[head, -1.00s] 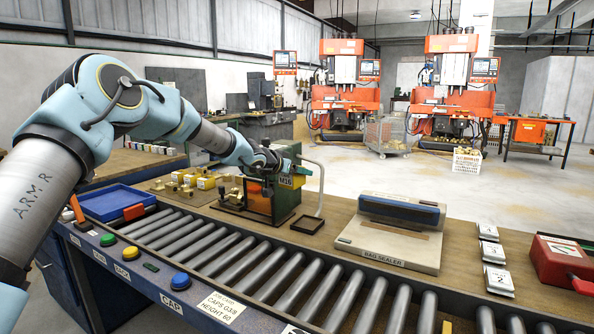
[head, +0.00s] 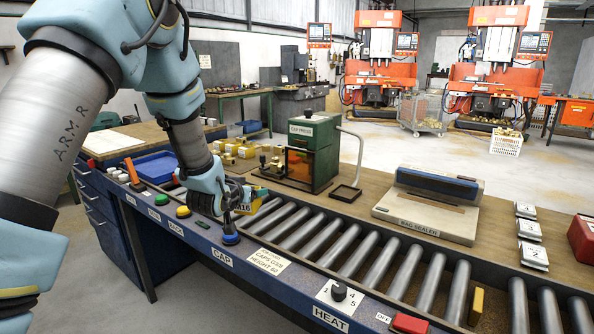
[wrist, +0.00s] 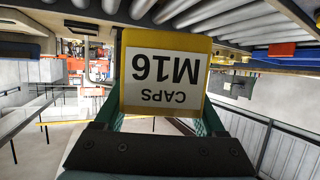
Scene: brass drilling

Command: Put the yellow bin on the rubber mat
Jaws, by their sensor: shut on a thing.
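The yellow bin (wrist: 208,100) has a white label reading "M16 CAPS", which shows upside down and fills the middle of the wrist view. My gripper (wrist: 160,122) is shut on it, with a green finger at each side. In the head view, my gripper (head: 236,200) is over the front edge of the conveyor bench, near the blue CAP button. The bin (head: 254,207) is partly hidden there by my gripper. A flat black-rimmed square (head: 345,194) lies on the bench right of the green press; I cannot tell whether it is the rubber mat.
The green cap press (head: 318,140) stands behind the rollers (head: 340,245). A bag sealer (head: 425,213) stands to its right, with numbered white cards (head: 530,230) beyond. Small yellow boxes (head: 240,148) and a blue tray (head: 155,166) are at the left. Buttons line the front edge.

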